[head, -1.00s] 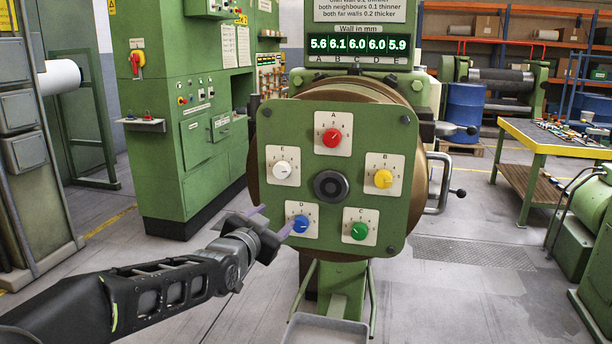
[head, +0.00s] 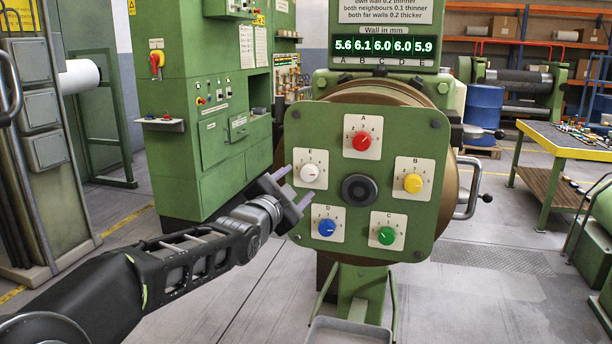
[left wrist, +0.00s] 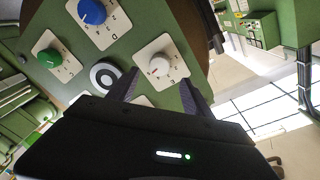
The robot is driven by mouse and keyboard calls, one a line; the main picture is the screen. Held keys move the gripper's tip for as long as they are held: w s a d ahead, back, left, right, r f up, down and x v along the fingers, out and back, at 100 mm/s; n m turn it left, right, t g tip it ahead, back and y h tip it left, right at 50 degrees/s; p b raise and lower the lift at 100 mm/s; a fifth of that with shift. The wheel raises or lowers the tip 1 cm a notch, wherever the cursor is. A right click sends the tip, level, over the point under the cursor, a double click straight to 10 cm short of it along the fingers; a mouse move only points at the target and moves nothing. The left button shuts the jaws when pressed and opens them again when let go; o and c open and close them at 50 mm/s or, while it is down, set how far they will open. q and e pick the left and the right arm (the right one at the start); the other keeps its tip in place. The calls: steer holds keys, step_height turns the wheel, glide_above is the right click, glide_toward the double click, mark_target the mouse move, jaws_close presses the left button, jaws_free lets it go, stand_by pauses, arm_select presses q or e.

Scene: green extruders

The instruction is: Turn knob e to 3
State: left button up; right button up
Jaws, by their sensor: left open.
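Knob E is a white knob (head: 309,173) on a pale dial plate at the left of the green panel (head: 405,170). It also shows in the left wrist view (left wrist: 159,66), ahead of the fingers and between them in the picture. My left gripper (head: 294,186) is open and empty, just left of and below the knob in the head view. The fingers look apart from the knob. The exact number it points at is too small to read surely. My right gripper is in neither view.
The same panel carries a red knob A (head: 362,141), yellow knob B (head: 413,183), green knob C (head: 386,235) and blue knob D (head: 327,227) around a black hub (head: 360,189). The display (head: 385,47) above reads 5.6, 6.1, 6.0, 6.0, 5.9. A grey tray (head: 348,330) lies below.

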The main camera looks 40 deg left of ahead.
mark_target(308, 175)
arm_select(q)
steer(key=p+x, duration=0.1)
steer(key=x, duration=0.5)
steer(key=shift+w+p, duration=0.25)
steer(key=shift+p, duration=0.15)
jaws_close()
